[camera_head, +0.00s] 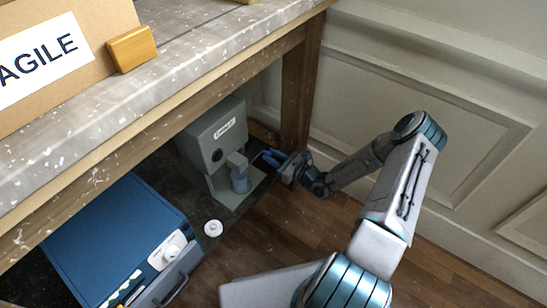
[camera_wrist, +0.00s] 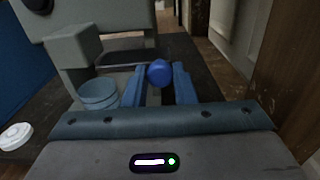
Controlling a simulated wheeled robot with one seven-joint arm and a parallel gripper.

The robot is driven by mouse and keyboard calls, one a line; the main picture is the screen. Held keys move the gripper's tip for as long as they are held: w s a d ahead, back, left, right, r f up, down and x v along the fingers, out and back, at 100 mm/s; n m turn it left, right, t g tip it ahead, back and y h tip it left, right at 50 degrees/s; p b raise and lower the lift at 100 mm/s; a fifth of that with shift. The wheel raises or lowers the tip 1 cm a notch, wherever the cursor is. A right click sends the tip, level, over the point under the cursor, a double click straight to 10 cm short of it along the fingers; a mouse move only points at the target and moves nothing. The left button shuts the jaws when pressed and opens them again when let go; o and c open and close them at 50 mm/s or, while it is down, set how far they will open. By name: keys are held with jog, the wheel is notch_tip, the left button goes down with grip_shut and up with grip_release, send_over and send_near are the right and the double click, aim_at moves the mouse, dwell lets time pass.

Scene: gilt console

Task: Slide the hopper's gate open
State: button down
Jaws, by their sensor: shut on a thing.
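The grey hopper (camera_head: 213,137) stands on the low shelf under the counter, with a white label on its upper front. Its blocky spout (camera_head: 237,160) juts out above a blue cup (camera_head: 240,184); the spout (camera_wrist: 72,47) and cup (camera_wrist: 98,93) also show at left in the wrist view. My gripper (camera_head: 272,156) is beside the hopper's right side. In the wrist view its fingers (camera_wrist: 160,78) are shut on a round blue knob (camera_wrist: 159,72), which appears to be the gate's handle.
The counter (camera_head: 185,62) overhangs the hopper, with a wooden leg (camera_head: 298,95) close behind my gripper. A blue case (camera_head: 115,235) stands at left, and a white round piece (camera_head: 213,228) lies before the hopper. Wooden floor is open on the right.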

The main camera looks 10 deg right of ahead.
jog(key=c, duration=1.2)
grip_release()
jog(key=shift+w+d, duration=0.1)
jog(key=shift+d, duration=0.05)
jog(key=p+v, duration=0.3)
jog(key=v, duration=1)
jog(key=shift+s+d, duration=0.2)
jog(key=shift+s, duration=0.2)
jog(key=shift+p, duration=0.3)
